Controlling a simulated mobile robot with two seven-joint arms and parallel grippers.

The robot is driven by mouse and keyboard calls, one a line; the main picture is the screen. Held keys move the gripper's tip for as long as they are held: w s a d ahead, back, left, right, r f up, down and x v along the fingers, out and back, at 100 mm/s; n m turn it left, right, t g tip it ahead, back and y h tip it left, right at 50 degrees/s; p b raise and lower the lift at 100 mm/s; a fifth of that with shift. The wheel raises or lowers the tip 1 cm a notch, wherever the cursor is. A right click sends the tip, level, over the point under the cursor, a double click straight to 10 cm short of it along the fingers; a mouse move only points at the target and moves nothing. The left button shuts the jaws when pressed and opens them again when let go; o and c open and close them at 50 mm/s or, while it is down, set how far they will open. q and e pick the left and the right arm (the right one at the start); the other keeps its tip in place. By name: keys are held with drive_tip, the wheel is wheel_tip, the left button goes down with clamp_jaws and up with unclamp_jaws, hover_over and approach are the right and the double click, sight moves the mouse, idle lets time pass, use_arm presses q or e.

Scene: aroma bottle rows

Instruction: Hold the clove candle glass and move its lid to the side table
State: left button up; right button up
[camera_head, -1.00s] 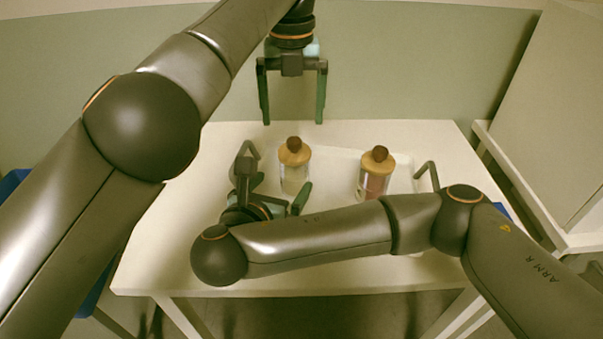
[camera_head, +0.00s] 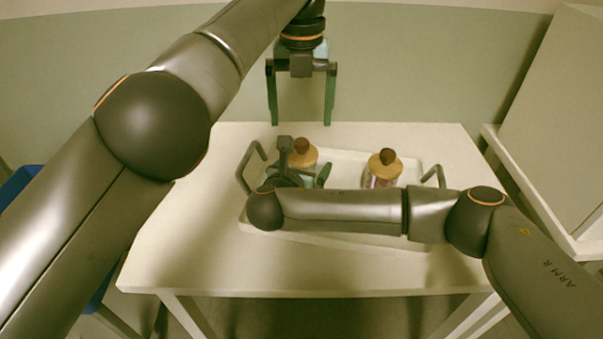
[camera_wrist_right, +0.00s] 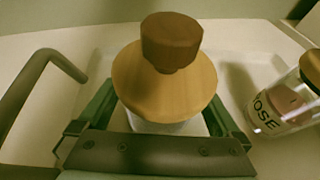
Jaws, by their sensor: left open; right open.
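Two glasses with round wooden lids and dark knobs stand in a white tray. The left glass's lid (camera_head: 302,158) shows in the head view, its body largely hidden by my right arm; no label on it is readable. My right gripper (camera_head: 300,178) is open and low at this glass. In the right wrist view, its fingers (camera_wrist_right: 160,113) lie on either side of the glass, below the lid (camera_wrist_right: 165,85). The right glass (camera_head: 384,172) is pinkish, and its label reads "OSE" in the wrist view (camera_wrist_right: 285,107). My left gripper (camera_head: 301,120) is open and empty, beyond the tray.
The tray (camera_head: 340,237) has raised handles at both ends and sits on a white table (camera_head: 190,225). Another white table (camera_head: 545,205) stands at the right edge, with a large pale panel above it. The white table's left part is clear.

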drive_tip(key=shift+f, duration=0.1)
clamp_jaws()
idle(0.8)
